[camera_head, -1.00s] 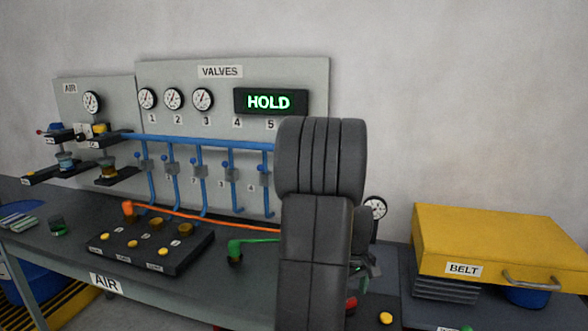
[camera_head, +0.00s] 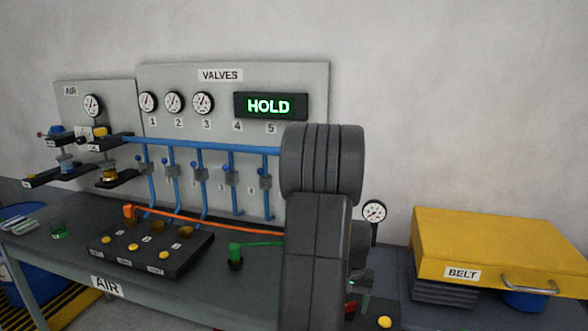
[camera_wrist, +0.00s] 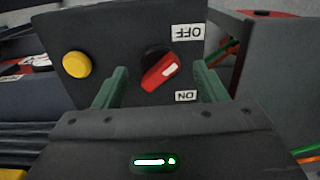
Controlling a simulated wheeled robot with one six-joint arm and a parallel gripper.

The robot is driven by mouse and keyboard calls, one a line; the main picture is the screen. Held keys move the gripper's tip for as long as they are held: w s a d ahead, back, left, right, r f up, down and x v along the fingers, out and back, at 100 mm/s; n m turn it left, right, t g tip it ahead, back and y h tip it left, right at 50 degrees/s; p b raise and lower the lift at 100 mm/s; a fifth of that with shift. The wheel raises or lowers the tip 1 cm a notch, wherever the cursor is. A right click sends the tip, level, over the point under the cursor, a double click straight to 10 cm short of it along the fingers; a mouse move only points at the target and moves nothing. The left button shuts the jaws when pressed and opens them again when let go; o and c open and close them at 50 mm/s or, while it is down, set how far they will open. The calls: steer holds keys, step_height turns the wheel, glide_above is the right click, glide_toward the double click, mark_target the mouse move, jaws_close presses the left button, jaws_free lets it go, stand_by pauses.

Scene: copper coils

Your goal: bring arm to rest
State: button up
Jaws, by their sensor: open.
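In the wrist view my gripper (camera_wrist: 160,90) is open, its two green fingers apart with nothing between them. Beyond the fingertips is a dark control box with a red rotary switch (camera_wrist: 160,73) between an OFF label (camera_wrist: 187,32) and an ON label (camera_wrist: 187,96). A yellow button (camera_wrist: 77,64) sits left of the switch. I cannot tell from this view whether a finger touches the box. In the head view my arm (camera_head: 318,220) stands upright right of centre and hides most of the gripper.
The bench holds a black button box (camera_head: 150,250), a green fitting (camera_head: 236,256) and an orange hose (camera_head: 200,219). Blue pipes (camera_head: 205,144) and a valve panel reading HOLD (camera_head: 268,106) stand behind. A yellow BELT case (camera_head: 490,245) is at right. The wall above is clear.

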steer(key=m+p, duration=0.1)
steer(key=m, duration=0.4)
steer(key=shift+m, duration=0.3)
steer(key=shift+m+p, duration=0.95)
steer(key=shift+m, duration=1.25)
